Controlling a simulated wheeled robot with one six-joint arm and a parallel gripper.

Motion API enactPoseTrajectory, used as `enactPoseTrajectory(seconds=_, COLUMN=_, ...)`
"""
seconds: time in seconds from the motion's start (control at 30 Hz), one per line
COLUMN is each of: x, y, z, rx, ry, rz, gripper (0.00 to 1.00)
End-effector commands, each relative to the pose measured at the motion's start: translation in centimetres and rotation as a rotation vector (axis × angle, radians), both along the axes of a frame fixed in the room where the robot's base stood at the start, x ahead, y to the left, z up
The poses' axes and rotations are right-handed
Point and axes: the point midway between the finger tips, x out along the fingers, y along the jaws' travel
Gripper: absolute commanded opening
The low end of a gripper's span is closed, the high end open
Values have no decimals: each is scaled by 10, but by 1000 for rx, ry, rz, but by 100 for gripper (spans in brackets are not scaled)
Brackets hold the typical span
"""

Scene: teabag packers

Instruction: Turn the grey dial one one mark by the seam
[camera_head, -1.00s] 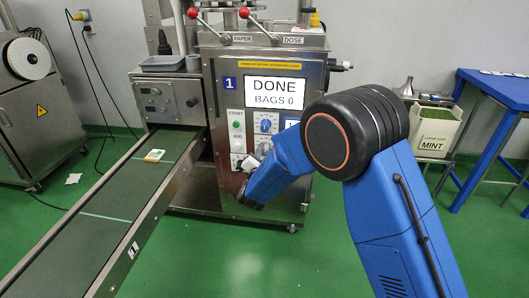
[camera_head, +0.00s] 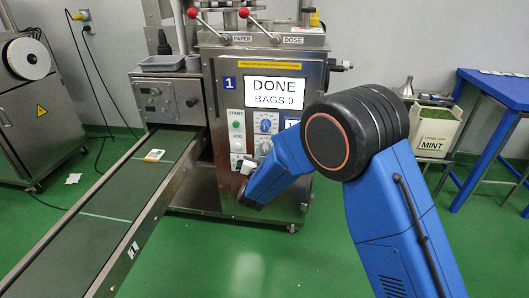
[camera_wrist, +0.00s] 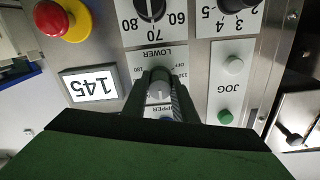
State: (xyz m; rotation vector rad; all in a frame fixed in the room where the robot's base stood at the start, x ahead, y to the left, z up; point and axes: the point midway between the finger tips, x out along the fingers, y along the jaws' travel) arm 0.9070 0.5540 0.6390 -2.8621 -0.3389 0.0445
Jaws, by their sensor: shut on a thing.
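In the wrist view, upside down, the grey dial (camera_wrist: 159,93) sits on a white plate lettered LOWER, with small marks including OFF around it. My gripper (camera_wrist: 161,88) has its two dark fingers on either side of the dial and is shut on it. The fingers cover part of the scale, so I cannot read the dial's setting.
In the head view the machine screen (camera_head: 275,94) reads DONE, BAGS 0; a conveyor (camera_head: 120,200) runs left.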

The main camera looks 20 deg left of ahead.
Motion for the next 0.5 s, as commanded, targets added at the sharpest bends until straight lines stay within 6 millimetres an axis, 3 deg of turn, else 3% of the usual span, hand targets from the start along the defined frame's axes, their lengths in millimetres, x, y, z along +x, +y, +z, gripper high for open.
enactPoseTrajectory(seconds=0.23, x=-1, y=0, z=-1, rx=-1, ry=2, rz=0, gripper=3)
enactPoseTrajectory(seconds=0.27, x=-1, y=0, z=-1, rx=-1, ry=2, rz=0, gripper=27)
enactPoseTrajectory(seconds=0.33, x=0, y=0, z=-1, rx=0, ry=1, rz=-1, gripper=44)
enactPoseTrajectory(seconds=0.5, x=0, y=0, z=-1, rx=0, ry=1, rz=0, gripper=44)
